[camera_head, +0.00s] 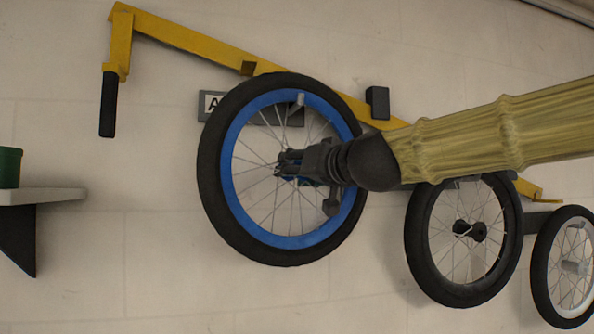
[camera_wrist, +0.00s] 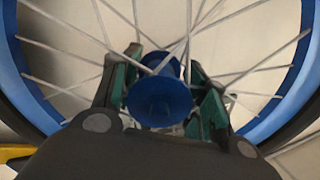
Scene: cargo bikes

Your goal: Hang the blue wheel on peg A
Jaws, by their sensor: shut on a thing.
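The blue wheel (camera_head: 229,180), with a black tyre and blue rim, is upright and facing me in front of the wall in the head view. My gripper (camera_head: 290,166) is shut on its blue hub (camera_wrist: 160,98), which sits between the teal finger pads in the wrist view. The plate with the letter A (camera_head: 212,103) is partly hidden behind the wheel's upper left. A short grey peg end (camera_head: 299,99) shows at the inner top of the rim and seems to pass through the wheel. I cannot tell whether the rim touches it.
A black wheel (camera_head: 412,235) and a white-rimmed wheel (camera_head: 541,265) hang to the right. A yellow bar (camera_head: 190,40) with a black grip (camera_head: 108,105) slants behind the blue wheel. A shelf (camera_head: 45,196) with a green pot (camera_head: 9,168) is at left.

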